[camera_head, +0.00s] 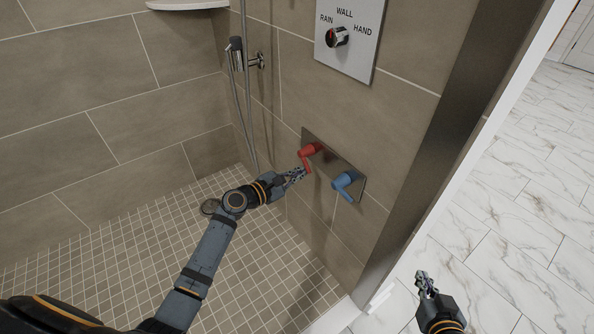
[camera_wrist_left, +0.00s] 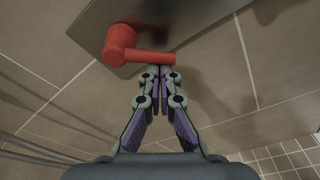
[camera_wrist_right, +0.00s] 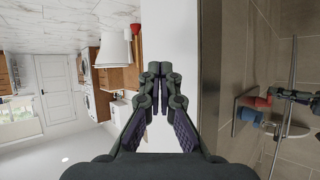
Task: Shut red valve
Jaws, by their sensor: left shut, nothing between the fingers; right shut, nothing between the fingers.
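The red valve (camera_head: 309,151) is a lever handle on a metal plate (camera_head: 333,162) on the tiled shower wall. In the left wrist view, the red valve (camera_wrist_left: 130,48) has its lever pointing right across the picture. My left gripper (camera_head: 301,173) is shut and empty, with its fingertips at the lever's free end. In the left wrist view, the left gripper's tips (camera_wrist_left: 158,72) lie just below the lever end; I cannot tell if they touch. My right gripper (camera_head: 423,277) is shut and empty, over the marble floor outside the shower.
A blue valve (camera_head: 347,183) sits right of the red one on the same plate. Above is a selector panel with a knob (camera_head: 336,37). A hand shower (camera_head: 236,52) and hose hang at left. A white curb and wall edge (camera_head: 466,170) separate shower from room.

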